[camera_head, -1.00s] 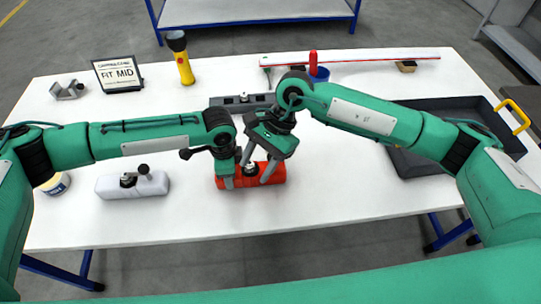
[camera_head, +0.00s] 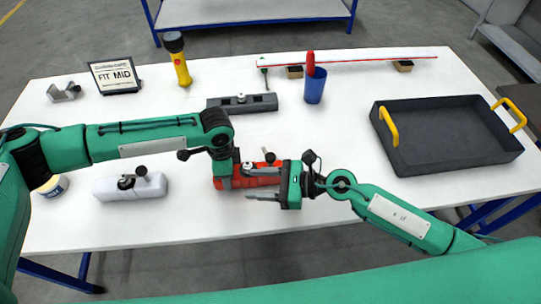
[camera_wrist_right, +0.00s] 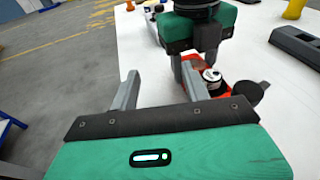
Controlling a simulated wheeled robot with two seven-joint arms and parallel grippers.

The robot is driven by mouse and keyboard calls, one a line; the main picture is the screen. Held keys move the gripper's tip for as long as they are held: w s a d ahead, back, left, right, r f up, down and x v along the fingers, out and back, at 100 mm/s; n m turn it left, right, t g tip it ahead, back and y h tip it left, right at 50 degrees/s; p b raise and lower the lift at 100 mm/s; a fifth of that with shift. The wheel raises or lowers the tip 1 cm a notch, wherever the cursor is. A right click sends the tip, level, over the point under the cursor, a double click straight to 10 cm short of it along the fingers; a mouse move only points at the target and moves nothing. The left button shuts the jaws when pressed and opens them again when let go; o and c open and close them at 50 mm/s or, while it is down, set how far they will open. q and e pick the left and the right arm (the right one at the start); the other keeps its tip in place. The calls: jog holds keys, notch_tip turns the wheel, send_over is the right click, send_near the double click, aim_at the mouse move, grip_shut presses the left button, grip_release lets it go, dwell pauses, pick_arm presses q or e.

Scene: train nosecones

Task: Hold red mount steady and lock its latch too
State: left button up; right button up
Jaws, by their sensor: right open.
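The red mount (camera_head: 220,183) lies at the front middle of the table. It also shows in the wrist view (camera_wrist_right: 224,88). Its latch has a silver post (camera_head: 248,168) and a black knob (camera_head: 270,157), which points to the right of the post. My left gripper (camera_head: 222,178) points down at the mount's left end; whether its fingers are clamped there is unclear. My right gripper (camera_head: 258,183) is open, lying sideways at the mount's right front, fingers pointing left. Its two spread fingers show in the wrist view (camera_wrist_right: 160,85) with nothing gripped. My right gripper hides part of the mount's right side.
A white mount (camera_head: 105,188) with a latch sits left, a dark grey one (camera_head: 225,106) behind. A blue cup (camera_head: 315,88) holds a red-handled tool. A dark tray (camera_head: 445,110) with yellow handles stands right. A flashlight (camera_head: 180,62) and sign (camera_head: 115,77) stand at the back left.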

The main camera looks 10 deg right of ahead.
aim_at(274, 160)
jog(key=s+d+f+m+t+h, duration=0.1)
jog(key=d+m+t+h, duration=0.3)
jog(key=d+m+t, duration=0.55)
jog(key=shift+n+t, duration=0.45)
jog(key=shift+n, duration=0.4)
jog(key=shift+w+d+x, duration=0.15)
jog(key=shift+x, duration=1.65)
jog(key=shift+w+d+x, duration=0.1)
jog(key=shift+d+x, duration=0.05)
jog(key=shift+x, duration=1.7)
jog(key=shift+w+d+x, duration=0.15)
jog(key=shift+d+x, duration=0.05)
jog(key=shift+x, duration=1.6)
jog(key=shift+f, duration=0.15)
jog(key=c, duration=1)
